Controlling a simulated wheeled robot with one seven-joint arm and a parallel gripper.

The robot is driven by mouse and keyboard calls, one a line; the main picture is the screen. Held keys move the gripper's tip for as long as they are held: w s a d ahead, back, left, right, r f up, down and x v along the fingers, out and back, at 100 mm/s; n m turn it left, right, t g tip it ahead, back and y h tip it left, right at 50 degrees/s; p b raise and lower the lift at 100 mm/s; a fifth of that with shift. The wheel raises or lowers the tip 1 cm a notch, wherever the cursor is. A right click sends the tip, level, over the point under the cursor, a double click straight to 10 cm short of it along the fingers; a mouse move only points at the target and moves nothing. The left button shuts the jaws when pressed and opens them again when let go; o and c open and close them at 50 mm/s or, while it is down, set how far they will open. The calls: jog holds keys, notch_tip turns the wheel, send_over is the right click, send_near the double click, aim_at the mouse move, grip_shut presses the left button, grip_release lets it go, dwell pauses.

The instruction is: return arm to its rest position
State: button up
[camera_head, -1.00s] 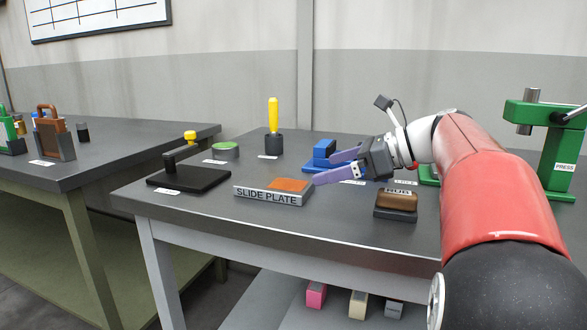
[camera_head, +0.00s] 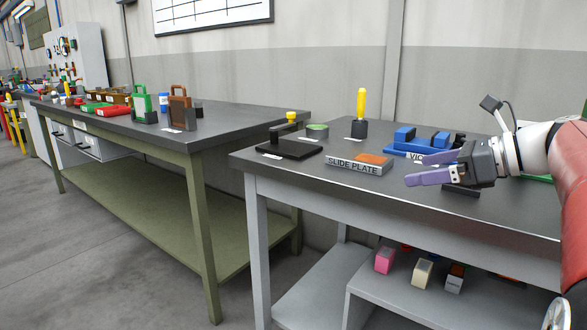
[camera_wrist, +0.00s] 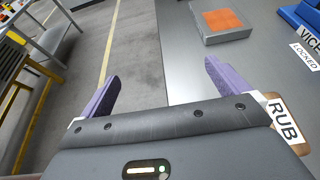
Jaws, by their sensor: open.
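My gripper (camera_head: 434,168) is open and empty at the right of the head view, above the front part of the grey workbench (camera_head: 300,180). Its two purple fingers point left. In the wrist view my gripper (camera_wrist: 160,88) shows its fingers spread wide, with grey floor and the bench edge between them. My red and white arm reaches in from the right edge of the head view.
The slide plate (camera_head: 357,163) with an orange patch lies left of the fingers. A blue vice (camera_head: 425,143) stands behind them. A wooden block labelled RUB (camera_wrist: 285,120) is beside my gripper. A green-framed bench (camera_head: 200,200) stands left, with open floor in front.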

jog(key=s+a+f+n+g+h, duration=0.3)
jog(key=s+a+f+n+h, duration=0.2)
jog(key=s+a+f+n, duration=0.55)
jog(key=s+d+f+n+h, duration=0.1)
jog(key=s+f+n+h, duration=0.5)
jog(key=s+f+n, duration=0.6)
notch_tip(320, 180, down, 2)
jog(key=n, duration=0.2)
jog(key=shift+d+n+t, duration=0.25)
jog(key=shift+n+t, duration=0.05)
jog(key=shift+n, duration=0.05)
